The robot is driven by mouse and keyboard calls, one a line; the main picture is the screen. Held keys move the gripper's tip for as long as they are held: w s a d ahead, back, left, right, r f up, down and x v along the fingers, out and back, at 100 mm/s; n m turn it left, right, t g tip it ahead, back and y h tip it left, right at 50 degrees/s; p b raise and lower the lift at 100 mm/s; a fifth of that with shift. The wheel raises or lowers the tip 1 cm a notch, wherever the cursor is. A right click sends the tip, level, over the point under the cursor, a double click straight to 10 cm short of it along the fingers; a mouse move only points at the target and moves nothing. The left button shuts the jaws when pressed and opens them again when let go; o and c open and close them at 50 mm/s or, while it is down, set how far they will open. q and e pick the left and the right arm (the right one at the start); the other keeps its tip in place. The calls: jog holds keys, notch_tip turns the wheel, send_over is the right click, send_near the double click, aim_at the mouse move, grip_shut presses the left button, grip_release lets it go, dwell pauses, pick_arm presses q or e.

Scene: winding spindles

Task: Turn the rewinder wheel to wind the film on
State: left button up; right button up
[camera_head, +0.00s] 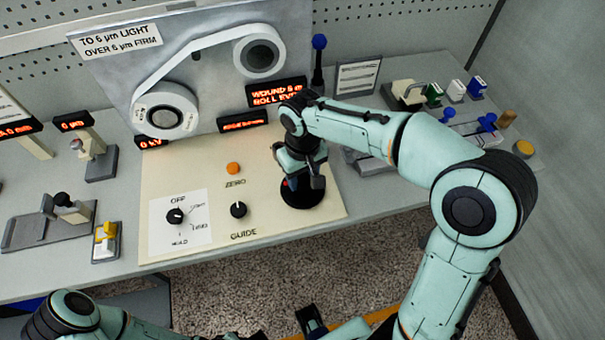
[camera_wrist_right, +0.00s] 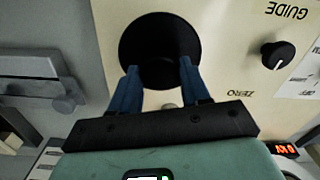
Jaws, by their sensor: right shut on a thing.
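The rewinder wheel is a round black disc (camera_head: 302,194) on the front right of the cream panel. It also shows in the right wrist view (camera_wrist_right: 158,45). My right gripper (camera_head: 300,178) reaches down over it, with its two blue fingers (camera_wrist_right: 160,80) on either side at the disc's near part. It is shut on the wheel; the exact contact is partly hidden by the gripper. White film runs between a left reel (camera_head: 165,110) and an upper right reel (camera_head: 259,56) on the upright plate.
An orange ZERO button (camera_head: 233,168), a black GUIDE knob (camera_head: 239,210) and an OFF dial (camera_head: 176,216) lie left of the wheel. A red-lit display (camera_head: 276,92) starts "WOUND". A blue-topped lever (camera_head: 319,60) stands behind my right wrist. Small fixtures crowd the right bench.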

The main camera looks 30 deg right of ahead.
aim_at(303, 180)
jog(key=shift+r, duration=0.1)
jog(key=o, duration=1.1)
jog(key=shift+c, duration=0.2)
pick_arm(q)
jog(key=r+p, duration=0.1)
jog(key=w+r+p, duration=0.1)
jog(key=shift+r, duration=0.35)
pick_arm(e)
notch_tip(303, 180, up, 13)
jog(key=shift+r, duration=0.15)
